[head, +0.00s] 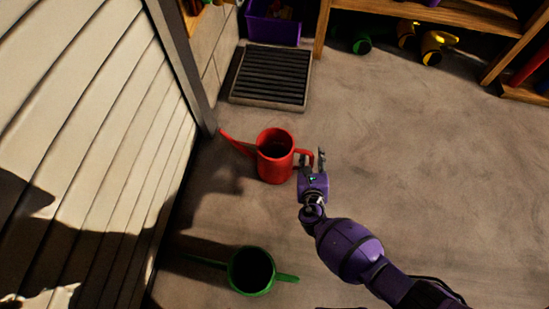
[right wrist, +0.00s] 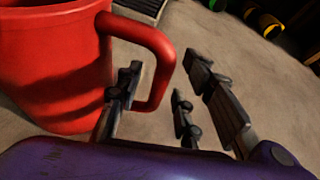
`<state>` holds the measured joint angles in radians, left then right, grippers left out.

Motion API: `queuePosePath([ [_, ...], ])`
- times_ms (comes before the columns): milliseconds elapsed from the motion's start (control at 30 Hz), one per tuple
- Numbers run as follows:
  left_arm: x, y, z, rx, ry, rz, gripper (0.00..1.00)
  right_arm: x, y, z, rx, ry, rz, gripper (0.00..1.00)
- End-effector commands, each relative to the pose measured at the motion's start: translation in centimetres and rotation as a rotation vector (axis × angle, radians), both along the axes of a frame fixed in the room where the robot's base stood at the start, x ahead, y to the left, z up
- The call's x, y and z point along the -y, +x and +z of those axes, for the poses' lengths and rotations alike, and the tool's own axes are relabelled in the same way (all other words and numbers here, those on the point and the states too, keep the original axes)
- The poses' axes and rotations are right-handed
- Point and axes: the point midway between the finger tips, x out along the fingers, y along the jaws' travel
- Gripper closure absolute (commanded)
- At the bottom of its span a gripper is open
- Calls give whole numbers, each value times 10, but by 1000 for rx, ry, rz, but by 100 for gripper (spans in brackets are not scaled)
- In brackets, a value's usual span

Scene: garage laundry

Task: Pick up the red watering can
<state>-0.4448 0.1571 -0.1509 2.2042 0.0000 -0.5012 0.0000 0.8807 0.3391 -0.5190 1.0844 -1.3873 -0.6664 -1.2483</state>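The red watering can (head: 275,165) stands upright on the concrete floor, its spout pointing left toward the slatted wall and its handle to the right. In the right wrist view the can (right wrist: 50,70) fills the upper left, with its looped handle (right wrist: 165,60) near the fingers. My right gripper (head: 315,157) is at the handle side of the can, fingers apart. In the right wrist view one finger of the gripper (right wrist: 166,80) overlaps the handle's loop and the other is to its right. I cannot tell whether either touches it. My left gripper is not in view.
A green watering can (head: 251,271) stands on the floor nearer me. A dark slatted mat (head: 271,77) and a purple bin (head: 273,26) lie beyond. A wooden shelf (head: 460,30) is at the back right. The slatted wall (head: 80,120) closes the left; floor at right is clear.

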Motion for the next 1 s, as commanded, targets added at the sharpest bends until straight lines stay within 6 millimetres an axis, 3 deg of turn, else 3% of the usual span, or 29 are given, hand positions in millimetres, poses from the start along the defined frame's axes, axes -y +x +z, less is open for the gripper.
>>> queuePosePath([
  [167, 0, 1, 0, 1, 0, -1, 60, 0, 0, 0, -1, 1, 0, 67],
  [433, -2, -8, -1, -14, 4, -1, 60, 0, -1, 0, -1, 1, 0, 100],
  [1000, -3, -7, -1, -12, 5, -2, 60, -1, 0, 2, 1, 4, -1, 100],
])
